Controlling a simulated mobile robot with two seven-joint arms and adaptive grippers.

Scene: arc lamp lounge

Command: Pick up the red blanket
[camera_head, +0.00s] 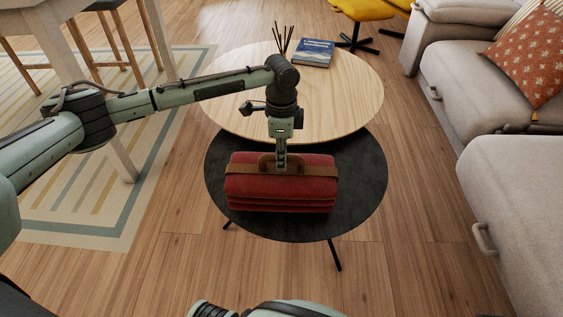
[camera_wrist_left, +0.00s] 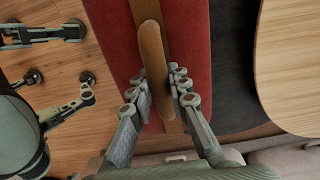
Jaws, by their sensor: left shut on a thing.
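The red blanket (camera_head: 280,187) is folded into a thick bundle with a brown strap and a brown carry handle on top. It sits on the low black round table (camera_head: 361,186), or just over it; I cannot tell which. My left gripper (camera_head: 281,163) points down from above and is shut on the blanket's handle. In the left wrist view the fingers (camera_wrist_left: 161,92) lie on both sides of the brown handle (camera_wrist_left: 152,45), with the red blanket (camera_wrist_left: 113,38) beneath. My right gripper is not seen in the head view.
A taller round wooden table (camera_head: 345,88) stands right behind, bearing a blue book (camera_head: 314,53) and dark reed sticks (camera_head: 283,38). A grey sofa (camera_head: 520,190) with an orange cushion (camera_head: 528,52) is at right. A striped rug (camera_head: 75,205) and wooden legs are at left. Floor is open in front.

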